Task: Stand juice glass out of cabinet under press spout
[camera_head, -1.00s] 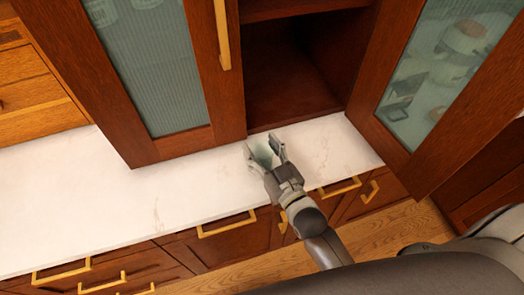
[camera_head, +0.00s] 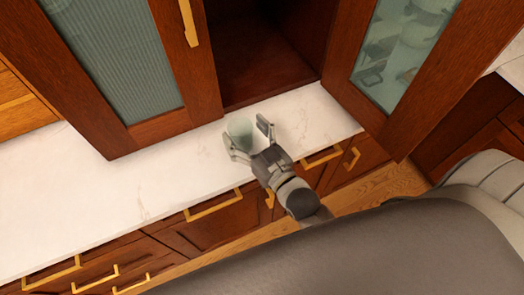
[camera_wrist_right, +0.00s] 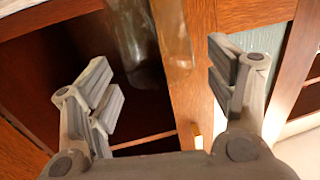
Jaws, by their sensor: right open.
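A clear, pale greenish juice glass (camera_head: 239,129) shows just beyond my right gripper's fingertips, over the white counter's back edge, in front of the open cabinet (camera_head: 262,62). Whether its base touches the counter is not clear. My right gripper (camera_head: 248,137) is open, its fingers spread to either side of the glass's near side. In the right wrist view the glass (camera_wrist_right: 138,45) appears between and beyond the open fingers (camera_wrist_right: 163,66), apart from both. My left gripper is not in view. No press or spout is in view.
The cabinet's left glass door (camera_head: 120,60) and right glass door (camera_head: 405,50) stand open on both sides of my right gripper. The white counter (camera_head: 90,190) is clear to the left. Drawers with brass handles (camera_head: 213,207) lie below its front edge.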

